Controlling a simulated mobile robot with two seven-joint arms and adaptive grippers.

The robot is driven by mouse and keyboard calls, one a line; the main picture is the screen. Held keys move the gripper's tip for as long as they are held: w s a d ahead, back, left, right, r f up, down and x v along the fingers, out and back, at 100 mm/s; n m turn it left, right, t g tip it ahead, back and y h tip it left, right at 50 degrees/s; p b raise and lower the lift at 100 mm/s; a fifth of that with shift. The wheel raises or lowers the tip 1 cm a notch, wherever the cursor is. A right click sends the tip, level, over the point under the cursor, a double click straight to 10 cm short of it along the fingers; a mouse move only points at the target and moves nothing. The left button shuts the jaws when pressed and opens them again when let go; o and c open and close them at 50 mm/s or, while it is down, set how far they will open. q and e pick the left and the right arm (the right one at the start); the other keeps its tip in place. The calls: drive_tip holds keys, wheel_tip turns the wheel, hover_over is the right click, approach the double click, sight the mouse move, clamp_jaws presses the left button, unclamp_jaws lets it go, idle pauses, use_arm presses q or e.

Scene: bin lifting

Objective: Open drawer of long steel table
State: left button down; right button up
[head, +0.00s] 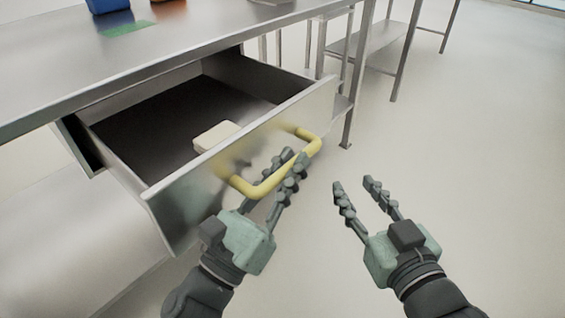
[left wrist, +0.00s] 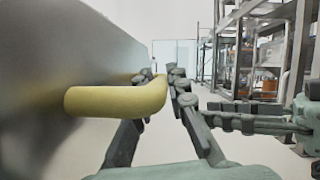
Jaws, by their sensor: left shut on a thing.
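The long steel table (head: 60,62) runs across the upper left of the head view. Its drawer (head: 165,198) stands pulled out, with its dark inside showing and a small pale block (head: 215,136) lying in it. The drawer front carries a yellow handle (head: 249,187). My left gripper (head: 288,168) is at the handle, its fingers shut around the bar. The handle (left wrist: 115,100) also shows between the fingers in the left wrist view. My right gripper (head: 359,184) is open and empty, to the right of the handle and apart from it.
A blue container (head: 107,5) and a green patch (head: 125,29) are on the tabletop. Another steel table with a lower shelf (head: 365,50) stands behind. The floor (head: 480,150) on the right is clear. Tall shelving (left wrist: 265,50) shows in the left wrist view.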

use_arm(q)
drive_tip(key=c, duration=1.5)
unclamp_jaws()
drive_tip(key=v, duration=1.2)
